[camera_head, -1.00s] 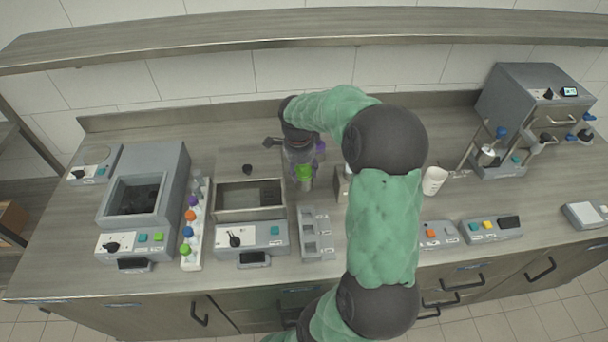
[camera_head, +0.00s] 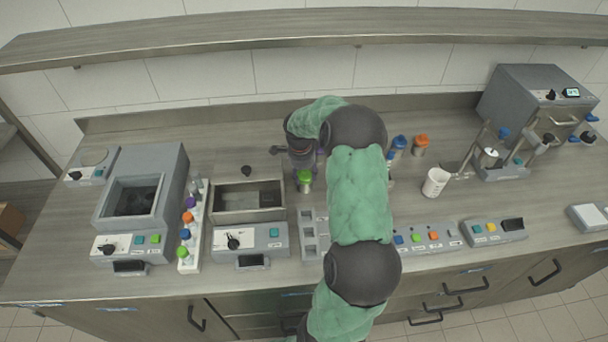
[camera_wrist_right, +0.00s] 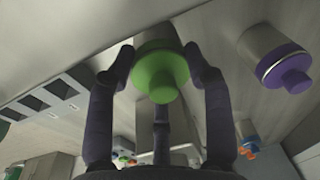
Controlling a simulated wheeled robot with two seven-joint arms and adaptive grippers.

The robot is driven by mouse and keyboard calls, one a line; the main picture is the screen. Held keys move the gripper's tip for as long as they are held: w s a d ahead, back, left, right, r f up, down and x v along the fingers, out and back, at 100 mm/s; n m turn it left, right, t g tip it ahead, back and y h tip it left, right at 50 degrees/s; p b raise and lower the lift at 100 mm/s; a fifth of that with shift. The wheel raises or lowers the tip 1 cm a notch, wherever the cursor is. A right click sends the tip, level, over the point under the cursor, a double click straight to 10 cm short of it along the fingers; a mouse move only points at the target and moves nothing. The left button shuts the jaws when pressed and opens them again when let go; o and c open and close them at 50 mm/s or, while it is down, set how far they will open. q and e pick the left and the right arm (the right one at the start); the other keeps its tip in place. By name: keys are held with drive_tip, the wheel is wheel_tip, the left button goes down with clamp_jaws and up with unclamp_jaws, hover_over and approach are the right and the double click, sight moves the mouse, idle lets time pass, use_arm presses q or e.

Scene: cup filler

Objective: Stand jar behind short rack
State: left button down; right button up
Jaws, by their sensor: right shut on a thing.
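A jar with a green cap (camera_head: 304,176) stands about upright behind the grey short rack (camera_head: 309,238) with square slots. My right gripper (camera_head: 304,166) comes down over it from behind and is shut on it. In the right wrist view the green cap (camera_wrist_right: 160,74) sits between my right gripper's dark fingers (camera_wrist_right: 163,82), and the short rack (camera_wrist_right: 58,94) shows at the left. I cannot tell whether the jar's base touches the counter. My left gripper is not in view.
A purple-capped jar (camera_wrist_right: 276,62) stands close to the held jar. A blue-capped jar (camera_head: 397,147), an orange-capped jar (camera_head: 420,146) and a white cup (camera_head: 435,183) stand to the right. An open grey bin (camera_head: 249,214) is left of the rack. A shelf (camera_head: 300,30) spans the back.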

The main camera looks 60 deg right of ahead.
drive_tip(key=shift+f, duration=0.15)
drive_tip(key=o, duration=1.5)
drive_tip(key=shift+r, duration=0.2)
drive_tip(key=shift+r, duration=0.25)
wheel_tip(320, 180, up, 12)
drive_tip(key=a+p, duration=0.1)
drive_tip(key=p, duration=0.1)
drive_tip(key=shift+a+f, duration=0.25)
drive_tip(key=shift+a, duration=0.05)
